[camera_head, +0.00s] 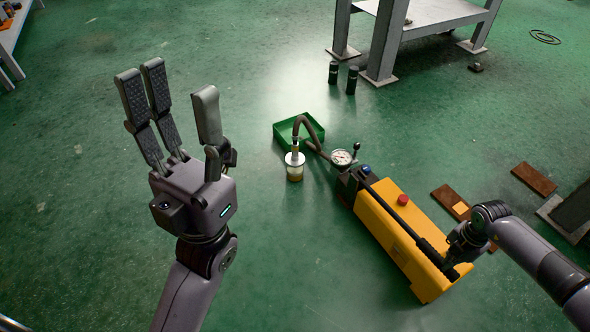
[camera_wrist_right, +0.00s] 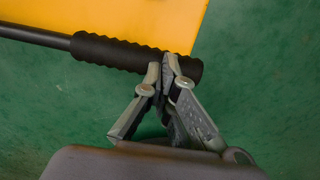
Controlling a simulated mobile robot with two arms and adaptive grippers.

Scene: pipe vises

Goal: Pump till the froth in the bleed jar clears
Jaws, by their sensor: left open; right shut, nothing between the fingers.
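The bleed jar (camera_head: 294,172) stands on the floor in the head view, with amber liquid low down and a pale layer above it. A hose (camera_head: 311,127) loops from its top to the yellow pump (camera_head: 395,240). The black pump lever (camera_head: 400,222) lies low along the pump body. My right gripper (camera_head: 455,254) is at the lever's grip end. In the right wrist view its fingertips (camera_wrist_right: 164,68) are shut together, empty, against or just over the ribbed grip (camera_wrist_right: 108,51); contact is unclear. My left gripper (camera_head: 170,88) is raised open and empty, left of the jar.
A green tray (camera_head: 283,129) sits behind the jar. The pump carries a gauge (camera_head: 341,158) and a red cap (camera_head: 403,199). Two dark cylinders (camera_head: 342,76) stand by a bench leg (camera_head: 385,45). Brown plates (camera_head: 534,179) lie right of the pump.

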